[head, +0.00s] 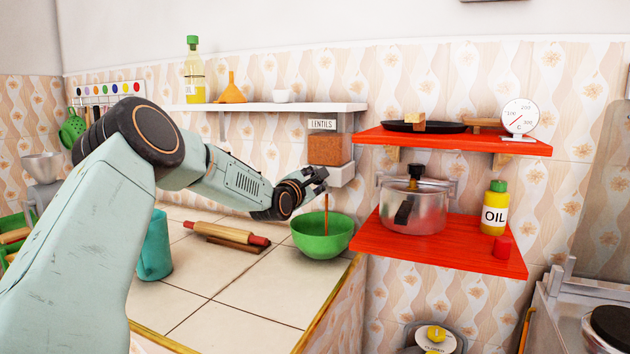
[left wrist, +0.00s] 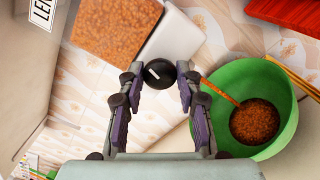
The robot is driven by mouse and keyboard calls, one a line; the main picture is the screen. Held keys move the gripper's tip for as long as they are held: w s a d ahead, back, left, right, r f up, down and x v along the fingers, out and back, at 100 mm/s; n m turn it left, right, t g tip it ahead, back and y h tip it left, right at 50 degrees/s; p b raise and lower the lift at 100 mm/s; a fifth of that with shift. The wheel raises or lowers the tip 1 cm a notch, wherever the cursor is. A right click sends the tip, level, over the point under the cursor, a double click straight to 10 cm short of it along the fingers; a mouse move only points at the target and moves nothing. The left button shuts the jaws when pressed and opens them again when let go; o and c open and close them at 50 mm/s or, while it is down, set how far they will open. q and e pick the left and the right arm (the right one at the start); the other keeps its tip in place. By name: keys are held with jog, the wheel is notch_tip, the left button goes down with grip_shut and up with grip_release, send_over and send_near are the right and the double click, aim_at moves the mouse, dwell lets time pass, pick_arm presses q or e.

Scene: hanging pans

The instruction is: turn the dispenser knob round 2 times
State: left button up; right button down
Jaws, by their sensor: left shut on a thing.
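The lentils dispenser (head: 325,148) hangs under the white shelf, with a label and brown lentils in its clear box. Its round black knob (left wrist: 160,73) has a white mark and sits between my left fingertips in the left wrist view. My left gripper (head: 318,182) is shut on the knob, and its fingers hide the knob in the head view. The green bowl (head: 322,245) stands on the counter below. A thin brown stream of lentils (left wrist: 220,91) falls into it, and a pile of lentils (left wrist: 254,121) lies inside. My right gripper is not in view.
A rolling pin (head: 226,233) lies on a board, near a teal cup (head: 155,247). At right, the red shelves (head: 440,245) hold a pot (head: 413,206), a pan (head: 425,127), an oil bottle (head: 494,208) and a scale (head: 519,117). The counter's front is clear.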

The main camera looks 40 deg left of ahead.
pick_arm(q)
jog(key=shift+w+a+r+m+p, duration=0.15)
jog(key=shift+m+p, duration=1.7)
jog(key=shift+m, duration=2.6)
jog(key=shift+s+d+r+m+p, duration=0.15)
jog(key=shift+m+p, duration=1.75)
jog(key=shift+m, duration=2.5)
jog(key=shift+w+a+r+m+p, duration=0.15)
jog(key=shift+m+p, duration=1.7)
jog(key=shift+m, duration=2.6)
jog(key=o, duration=0.8)
jog(key=shift+c, duration=0.2)
jog(key=o, duration=0.4)
jog(key=shift+f, duration=0.25)
